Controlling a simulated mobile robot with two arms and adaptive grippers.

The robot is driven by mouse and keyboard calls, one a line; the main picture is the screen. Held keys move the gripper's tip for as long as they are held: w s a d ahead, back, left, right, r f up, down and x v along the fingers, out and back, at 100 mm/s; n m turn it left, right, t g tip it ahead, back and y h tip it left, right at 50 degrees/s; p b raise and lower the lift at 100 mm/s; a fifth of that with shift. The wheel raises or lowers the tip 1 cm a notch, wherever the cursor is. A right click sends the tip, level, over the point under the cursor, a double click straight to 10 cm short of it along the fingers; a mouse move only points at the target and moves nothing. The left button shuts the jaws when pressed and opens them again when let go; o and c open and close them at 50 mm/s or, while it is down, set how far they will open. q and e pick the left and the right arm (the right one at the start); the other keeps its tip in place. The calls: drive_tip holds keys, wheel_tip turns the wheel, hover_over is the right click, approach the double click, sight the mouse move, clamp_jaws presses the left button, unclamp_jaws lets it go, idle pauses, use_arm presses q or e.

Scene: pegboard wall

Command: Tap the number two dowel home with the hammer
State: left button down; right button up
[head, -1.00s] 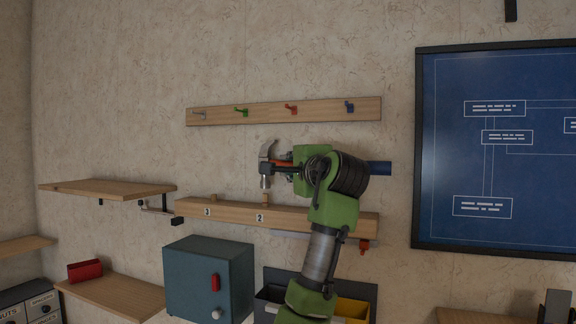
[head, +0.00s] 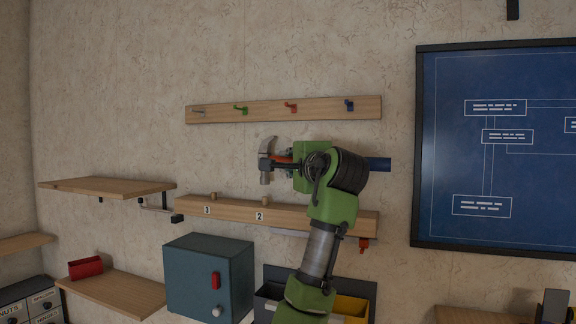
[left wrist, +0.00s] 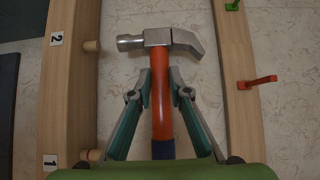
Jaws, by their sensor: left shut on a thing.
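The claw hammer (head: 266,160) has a steel head and an orange-red handle, which also shows in the left wrist view (left wrist: 161,110). My left gripper (head: 288,162) is shut on the handle just behind the head. The number two dowel (head: 265,199) is a short wooden peg standing up from the wooden beam (head: 325,217), above the label 2. The hammer's striking face is above this dowel, apart from it by a small gap. In the left wrist view the dowel (left wrist: 91,46) lies left of the face. My right gripper is not in view.
The number three dowel (head: 213,196) stands to the left on the beam; the number one dowel (left wrist: 93,155) shows in the wrist view. A hook rail (head: 270,111) is above. A teal cabinet (head: 190,277) and a wooden shelf (head: 100,188) are below and left.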

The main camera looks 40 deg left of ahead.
use_arm(q)
wheel_tip(320, 180, down, 4)
drive_tip(key=b, duration=0.3)
drive_tip(key=shift+d+f, duration=0.1)
drive_tip(key=shift+f, duration=0.15)
wheel_tip(320, 180, up, 5)
drive_tip(key=p, duration=0.3)
drive_tip(key=shift+w+f, duration=0.1)
drive_tip(key=shift+f, duration=0.1)
wheel_tip(320, 180, up, 3)
drive_tip(key=shift+f, duration=0.15)
